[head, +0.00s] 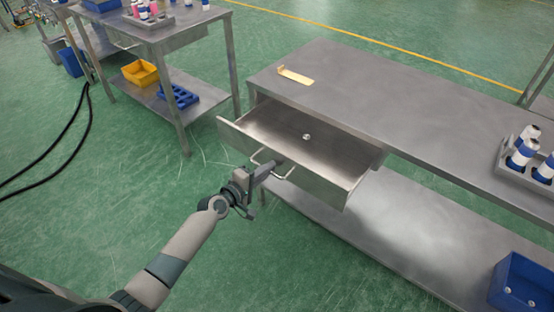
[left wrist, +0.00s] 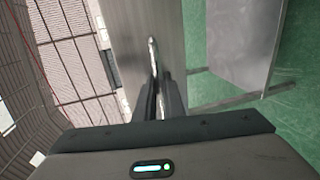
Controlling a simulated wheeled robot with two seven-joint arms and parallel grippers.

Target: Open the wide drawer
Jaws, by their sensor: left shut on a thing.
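The wide drawer (head: 300,140) stands well out from under the steel table's top, and its inside shows. The bar handle (head: 283,176) is on the drawer's front panel. My left gripper (head: 268,170) is at the handle and shut on it; the gripper hides part of the bar. In the left wrist view the handle (left wrist: 153,55) runs between the two dark fingers (left wrist: 160,95), in front of the steel panel (left wrist: 140,25). My right gripper is not in view.
The steel table (head: 420,110) carries a yellowish flat piece (head: 295,75) and a tray of cans (head: 525,155). A blue bin (head: 525,285) stands on the lower shelf (head: 380,240). Another table (head: 165,30) is at the upper left.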

